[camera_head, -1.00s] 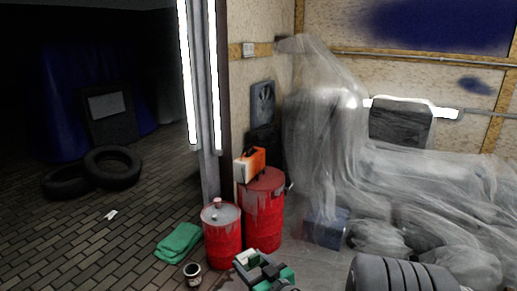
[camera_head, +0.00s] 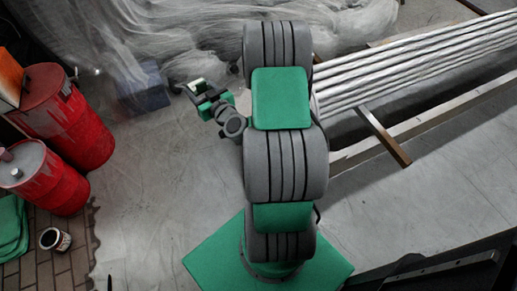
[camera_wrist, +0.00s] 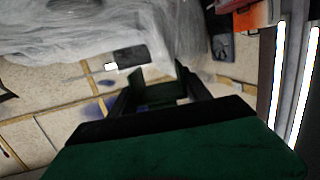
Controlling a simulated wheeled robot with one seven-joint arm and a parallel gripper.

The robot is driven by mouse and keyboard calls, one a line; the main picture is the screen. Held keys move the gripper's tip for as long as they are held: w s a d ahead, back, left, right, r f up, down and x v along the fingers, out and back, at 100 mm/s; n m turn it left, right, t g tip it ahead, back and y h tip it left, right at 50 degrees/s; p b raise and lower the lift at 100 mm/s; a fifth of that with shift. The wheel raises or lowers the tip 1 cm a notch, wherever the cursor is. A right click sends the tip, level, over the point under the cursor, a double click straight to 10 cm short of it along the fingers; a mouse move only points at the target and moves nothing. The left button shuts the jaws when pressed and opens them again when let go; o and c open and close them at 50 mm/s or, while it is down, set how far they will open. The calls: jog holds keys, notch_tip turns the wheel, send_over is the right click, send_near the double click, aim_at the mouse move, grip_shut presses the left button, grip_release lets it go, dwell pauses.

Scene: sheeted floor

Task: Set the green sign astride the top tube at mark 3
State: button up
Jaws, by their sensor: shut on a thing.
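My gripper (camera_head: 203,92) is at the end of my arm, left of the upper arm links in the head view. In the wrist view my gripper (camera_wrist: 158,78) has both dark fingers around a dark green piece (camera_wrist: 156,94), which looks like the green sign. Its full shape and lower part are hidden or too dark to make out. The silver tubes (camera_head: 420,68) lie side by side at the upper right of the head view, well apart from my gripper. My arm hides their left ends. I cannot read any marks on them.
Two red drums (camera_head: 68,120) stand at the left, with an orange case (camera_head: 8,78) on the taller one. A green cloth (camera_head: 10,230) and an open can (camera_head: 55,240) lie below. Plastic sheeting (camera_head: 180,35) and a blue box (camera_head: 143,88) lie behind. Bare floor is at centre left.

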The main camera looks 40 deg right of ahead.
jog(key=s+d+f+m+g+h+b, duration=0.1)
jog(key=d+f+b, duration=0.5)
jog(key=f, duration=0.7)
jog(key=s+d+f+m+g+h+b, duration=0.1)
jog(key=d+f+h+b, duration=0.4)
jog(key=f, duration=0.9)
jog(key=s+d+f+m+g+h+b, duration=0.1)
jog(key=s+d+f+m+h+b, duration=0.2)
jog(key=d+f+b, duration=0.3)
jog(key=shift+s+d+f+m+g+b, duration=0.1)
jog(key=shift+d+f+m, duration=0.2)
jog(key=shift+d+f, duration=0.7)
jog(key=shift+s+d+f+m+g+b, duration=0.15)
jog(key=shift+d+f+m, duration=0.2)
jog(key=shift+f, duration=1.15)
jog(key=shift+w+d+f+m+g+b, duration=0.1)
jog(key=shift+d+f+m, duration=0.15)
jog(key=shift+d+f, duration=0.75)
jog(key=f, duration=0.1)
jog(key=f+b, duration=0.1)
jog(key=f, duration=0.1)
jog(key=f+b, duration=0.1)
jog(key=shift+a+f, duration=0.3)
jog(key=shift+r, duration=0.15)
jog(key=o, duration=1)
jog(key=shift+f, duration=0.25)
jog(key=o, duration=0.5)
jog(key=shift+r, duration=0.1)
